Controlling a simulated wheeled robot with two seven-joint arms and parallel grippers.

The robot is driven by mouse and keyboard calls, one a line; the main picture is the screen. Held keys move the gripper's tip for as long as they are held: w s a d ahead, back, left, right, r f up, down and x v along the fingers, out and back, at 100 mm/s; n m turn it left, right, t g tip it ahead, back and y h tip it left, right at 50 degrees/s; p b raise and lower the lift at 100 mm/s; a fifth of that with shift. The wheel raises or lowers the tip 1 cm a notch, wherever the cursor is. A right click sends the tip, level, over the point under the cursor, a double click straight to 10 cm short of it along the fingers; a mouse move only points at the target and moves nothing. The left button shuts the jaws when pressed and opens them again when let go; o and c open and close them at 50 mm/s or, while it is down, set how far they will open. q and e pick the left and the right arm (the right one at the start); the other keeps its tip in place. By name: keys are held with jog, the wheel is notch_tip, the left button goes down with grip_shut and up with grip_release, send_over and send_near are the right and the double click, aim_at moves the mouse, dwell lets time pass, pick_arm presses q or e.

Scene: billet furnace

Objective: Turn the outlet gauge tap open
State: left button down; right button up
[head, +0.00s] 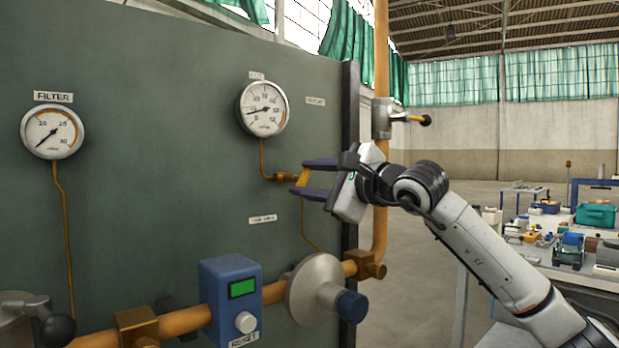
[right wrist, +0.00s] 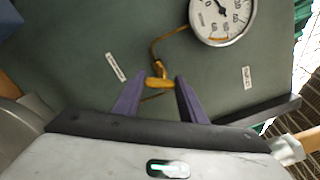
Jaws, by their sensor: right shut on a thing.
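The tap (head: 284,177) is a small brass fitting at the foot of the thin pipe below the right-hand gauge (head: 263,108) on the green panel. Its yellow handle sits between the purple fingers of my right gripper (head: 300,178), which is shut on it. In the right wrist view the yellow handle (right wrist: 159,83) lies between the two fingertips (right wrist: 160,79). The fingers hide part of the handle. The gauge needle points left, a little above the low end of its scale. My left gripper is in neither view.
A filter gauge (head: 52,132) is at the left of the panel (head: 170,150). Below run an orange pipe, a blue reset box (head: 231,300) and a grey round body with a blue cap (head: 351,306). A vertical orange pipe carries a valve (head: 384,118). A cluttered table (head: 560,255) stands right.

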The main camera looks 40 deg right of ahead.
jog(key=n, duration=0.5)
jog(key=shift+n+p, duration=0.3)
jog(key=shift+p, duration=0.1)
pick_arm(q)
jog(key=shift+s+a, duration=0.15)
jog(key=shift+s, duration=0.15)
pick_arm(e)
jog(key=shift+f+n, duration=0.1)
jog(key=shift+n, duration=0.4)
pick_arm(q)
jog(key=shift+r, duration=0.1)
pick_arm(e)
jog(key=o, duration=1.1)
jog(key=shift+c, duration=0.2)
jog(key=shift+s, duration=0.1)
